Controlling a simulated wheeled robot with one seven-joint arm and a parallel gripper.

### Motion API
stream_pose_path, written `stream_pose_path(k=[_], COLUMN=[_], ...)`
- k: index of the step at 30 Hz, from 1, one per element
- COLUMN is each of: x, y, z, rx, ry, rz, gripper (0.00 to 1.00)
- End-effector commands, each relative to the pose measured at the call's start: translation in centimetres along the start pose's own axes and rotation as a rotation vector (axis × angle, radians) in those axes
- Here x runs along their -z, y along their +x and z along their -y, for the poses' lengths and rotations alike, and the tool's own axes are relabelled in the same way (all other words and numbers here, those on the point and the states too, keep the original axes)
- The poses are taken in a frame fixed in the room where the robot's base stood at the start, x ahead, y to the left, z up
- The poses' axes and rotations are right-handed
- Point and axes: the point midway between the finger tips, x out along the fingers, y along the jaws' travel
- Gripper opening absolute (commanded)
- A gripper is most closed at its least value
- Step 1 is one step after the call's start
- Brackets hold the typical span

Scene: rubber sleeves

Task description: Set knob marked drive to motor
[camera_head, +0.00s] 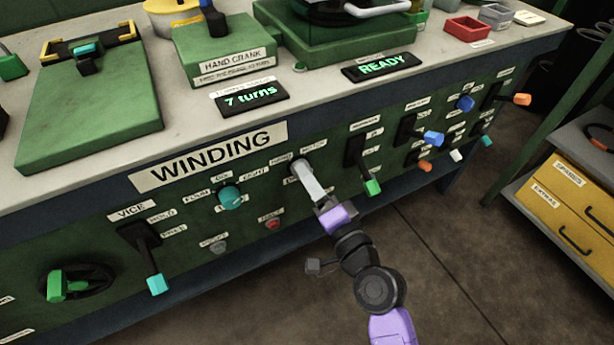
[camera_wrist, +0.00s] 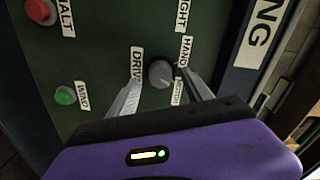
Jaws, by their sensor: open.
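The drive knob (camera_wrist: 160,73) is round and grey on the green panel in the wrist view. A DRIVE label (camera_wrist: 136,63) is beside it, with HAND (camera_wrist: 186,50) and MOTOR (camera_wrist: 178,92) labels on its other side. I cannot tell clearly which label the knob points to. My gripper (camera_wrist: 161,77) is open, with one finger on each side of the knob; whether either finger touches it is unclear. In the head view my gripper (camera_head: 303,168) reaches the panel below the WINDING sign and hides the knob.
A teal knob (camera_head: 230,196) is left of my gripper and a green-handled lever (camera_head: 372,187) is close on its right. A red button (camera_wrist: 40,10) and green button (camera_wrist: 65,95) show in the wrist view. The READY display (camera_head: 381,66) stands on the bench. Floor in front is clear.

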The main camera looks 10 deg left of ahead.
Motion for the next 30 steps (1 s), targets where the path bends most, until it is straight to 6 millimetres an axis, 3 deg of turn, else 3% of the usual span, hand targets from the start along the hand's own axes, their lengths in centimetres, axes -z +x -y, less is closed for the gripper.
stream_pose_path(k=[6, 12, 30], x=[0.0, 0.0, 0.0], y=[-3.8, -5.6, -5.9], z=[-0.1, -0.1, -0.1], rx=[-0.003, -0.001, -0.001], ry=[0.001, 0.000, 0.000], rz=[-0.002, 0.000, 0.000], gripper=[0.59, 0.59, 0.59])
